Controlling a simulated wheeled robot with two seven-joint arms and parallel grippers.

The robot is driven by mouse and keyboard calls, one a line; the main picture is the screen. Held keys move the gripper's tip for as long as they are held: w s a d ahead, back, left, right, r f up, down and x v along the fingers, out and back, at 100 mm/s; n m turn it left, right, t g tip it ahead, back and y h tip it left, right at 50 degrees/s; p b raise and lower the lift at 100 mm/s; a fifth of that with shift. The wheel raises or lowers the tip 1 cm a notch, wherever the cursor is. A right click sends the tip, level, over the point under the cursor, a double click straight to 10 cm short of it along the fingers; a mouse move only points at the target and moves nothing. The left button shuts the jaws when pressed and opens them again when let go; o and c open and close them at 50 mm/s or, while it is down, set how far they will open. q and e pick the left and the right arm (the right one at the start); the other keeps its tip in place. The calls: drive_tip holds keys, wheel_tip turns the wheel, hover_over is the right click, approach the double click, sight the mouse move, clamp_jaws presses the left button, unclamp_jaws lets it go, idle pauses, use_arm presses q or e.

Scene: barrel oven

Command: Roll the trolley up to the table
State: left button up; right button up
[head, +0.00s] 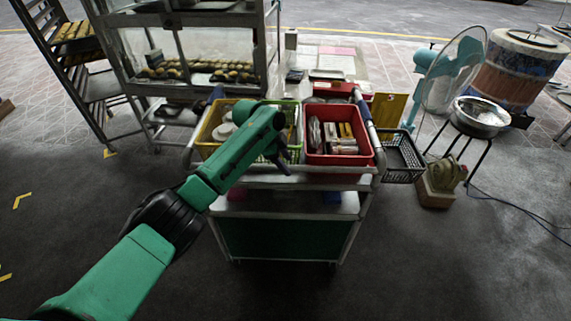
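The trolley (290,207) stands in the centre of the head view, a metal-framed cart with a green lower panel. Its top carries a yellow basket (209,126) on the left and a red crate (338,159) of packets on the right. A dark bar with a blue grip (363,108) shows at its right side. My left gripper (283,160) is over the trolley's top, between the baskets. Its dark fingers are small and partly hidden by my green arm, so their opening is unclear. The table (335,66), with papers on its pale top, is behind the trolley. My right gripper is out of view.
A glass-fronted cabinet of buns (195,55) and a tray rack (66,60) stand at the back left. A black basket (404,157) sits at the trolley's right. Farther right are a fan (455,70), a stool with a metal bowl (480,117) and a floor cable. Near floor is clear.

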use_arm(q)
drive_tip(key=shift+f, duration=0.2)
drive_tip(key=v, duration=1.4)
drive_tip(key=shift+r+b, duration=0.25)
drive_tip(key=shift+b, duration=0.1)
drive_tip(key=shift+a, duration=0.1)
